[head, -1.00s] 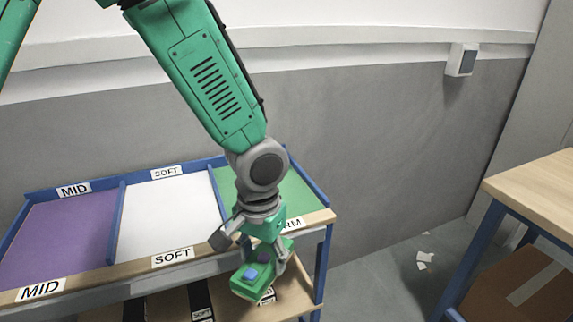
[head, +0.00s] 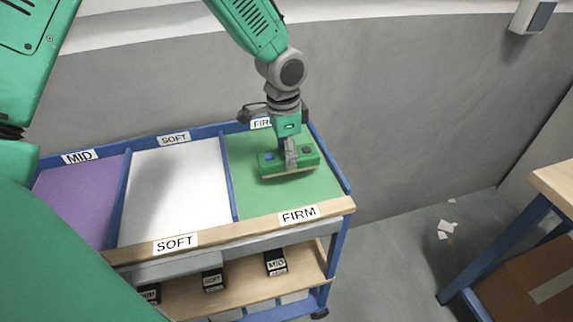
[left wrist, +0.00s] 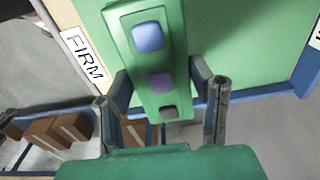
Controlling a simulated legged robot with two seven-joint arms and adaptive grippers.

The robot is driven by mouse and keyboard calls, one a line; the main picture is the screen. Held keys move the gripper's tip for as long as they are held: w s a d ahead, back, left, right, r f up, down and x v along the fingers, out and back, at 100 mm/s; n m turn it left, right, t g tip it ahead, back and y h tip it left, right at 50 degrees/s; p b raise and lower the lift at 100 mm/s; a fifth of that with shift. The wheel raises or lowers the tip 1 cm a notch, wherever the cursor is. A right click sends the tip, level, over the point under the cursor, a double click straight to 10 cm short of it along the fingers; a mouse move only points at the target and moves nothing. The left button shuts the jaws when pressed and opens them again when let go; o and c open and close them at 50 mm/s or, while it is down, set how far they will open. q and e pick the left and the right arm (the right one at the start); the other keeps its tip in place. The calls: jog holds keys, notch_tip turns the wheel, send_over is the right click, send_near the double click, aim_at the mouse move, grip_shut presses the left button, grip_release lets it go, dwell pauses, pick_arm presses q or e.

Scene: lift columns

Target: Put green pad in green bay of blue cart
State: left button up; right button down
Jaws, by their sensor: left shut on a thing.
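The green pad (head: 307,160) is a flat green block with a pale lower edge. In the left wrist view the pad (left wrist: 167,45) shows blue, purple and dark squares on its face. My left gripper (head: 290,155) is shut on the pad, with a finger on each side of it. The pad is over the green bay (head: 258,201), which is labelled FIRM, at the right end of the blue cart (head: 336,258). I cannot tell whether the pad touches the bay floor. My right gripper is not in view.
A white bay (head: 190,190) labelled SOFT and a purple bay (head: 75,205) labelled MID lie to the left, split by blue dividers. The lower shelf (head: 220,290) holds several dark labelled blocks. A wooden table (head: 555,180) stands at right, with a cardboard box (head: 535,285) beneath.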

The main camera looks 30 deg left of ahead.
aim_at(282, 163)
pick_arm(q)
jog(key=shift+a+f, duration=0.35)
jog(key=shift+f, duration=0.3)
jog(key=f, duration=0.1)
jog(key=a+f, duration=0.1)
jog(key=f, duration=0.1)
jog(key=shift+s+f, duration=0.1)
jog(key=shift+f, duration=0.05)
jog(key=shift+d, duration=0.15)
grip_shut()
jog(key=shift+d, duration=0.5)
jog(key=o, duration=1.5)
grip_release()
jog(key=shift+a, duration=0.35)
jog(key=shift+a+r, duration=0.1)
jog(key=shift+r, duration=0.25)
jog(key=r, duration=1)
jog(key=shift+s+d+r, duration=0.2)
jog(key=shift+d+r, duration=0.05)
jog(key=shift+r, duration=0.1)
jog(key=shift+a+r, duration=0.3)
jog(key=shift+r, duration=0.1)
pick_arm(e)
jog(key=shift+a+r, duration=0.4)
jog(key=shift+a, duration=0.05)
pick_arm(q)
jog(key=shift+d, duration=0.15)
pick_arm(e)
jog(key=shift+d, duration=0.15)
